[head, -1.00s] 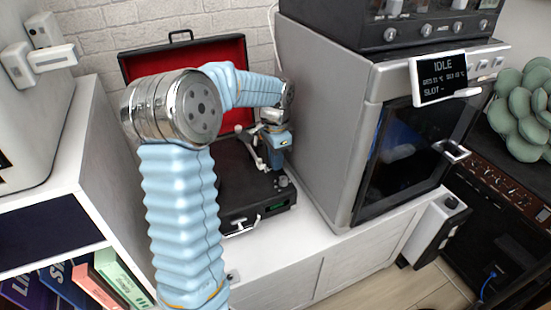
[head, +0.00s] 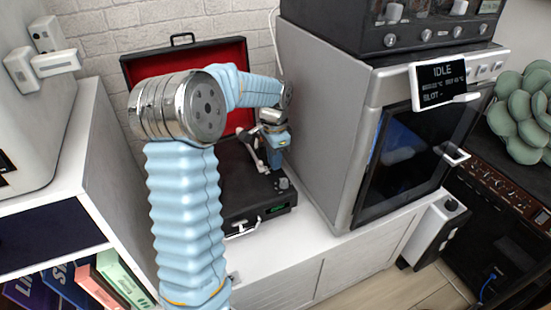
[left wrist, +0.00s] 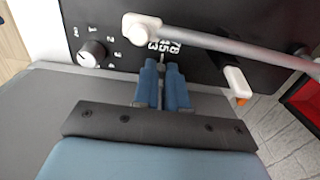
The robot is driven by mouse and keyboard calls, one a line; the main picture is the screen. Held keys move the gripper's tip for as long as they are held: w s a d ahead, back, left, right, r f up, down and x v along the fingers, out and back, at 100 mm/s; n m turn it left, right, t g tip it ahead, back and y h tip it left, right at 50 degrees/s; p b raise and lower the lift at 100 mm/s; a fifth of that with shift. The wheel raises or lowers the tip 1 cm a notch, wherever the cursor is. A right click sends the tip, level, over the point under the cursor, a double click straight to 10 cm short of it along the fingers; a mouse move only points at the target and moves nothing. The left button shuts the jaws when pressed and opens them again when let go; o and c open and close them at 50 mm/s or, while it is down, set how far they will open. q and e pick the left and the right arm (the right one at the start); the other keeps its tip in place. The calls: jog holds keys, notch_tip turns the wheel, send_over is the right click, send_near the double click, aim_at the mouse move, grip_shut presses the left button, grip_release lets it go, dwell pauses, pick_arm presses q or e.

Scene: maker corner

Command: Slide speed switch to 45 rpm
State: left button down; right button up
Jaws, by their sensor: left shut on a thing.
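The record player (head: 240,205) is a black case with its red-lined lid (head: 215,95) open, on a white cabinet between a shelf and a grey machine. My left gripper (head: 274,168) is lowered over the right part of its deck. In the left wrist view my blue fingers (left wrist: 161,90) are close together at the speed switch (left wrist: 161,63), a small part mostly hidden between the fingertips, beside the white 78, 45 and 33 marks (left wrist: 163,46). The gripper is shut on it. I cannot tell which mark the switch stands at. My right gripper is not in view.
The tonearm (left wrist: 235,50) with its white pivot runs close to my fingers, and a white lever (left wrist: 236,82) stands right of them. A knob (left wrist: 92,53) is to the left. The grey machine (head: 330,130) stands close on the right of my gripper.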

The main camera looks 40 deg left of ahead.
pick_arm(q)
jog(key=c, duration=1.2)
grip_release()
jog(key=shift+o, duration=0.2)
notch_tip(320, 180, up, 14)
jog(key=p, duration=0.1)
jog(key=shift+f, duration=0.1)
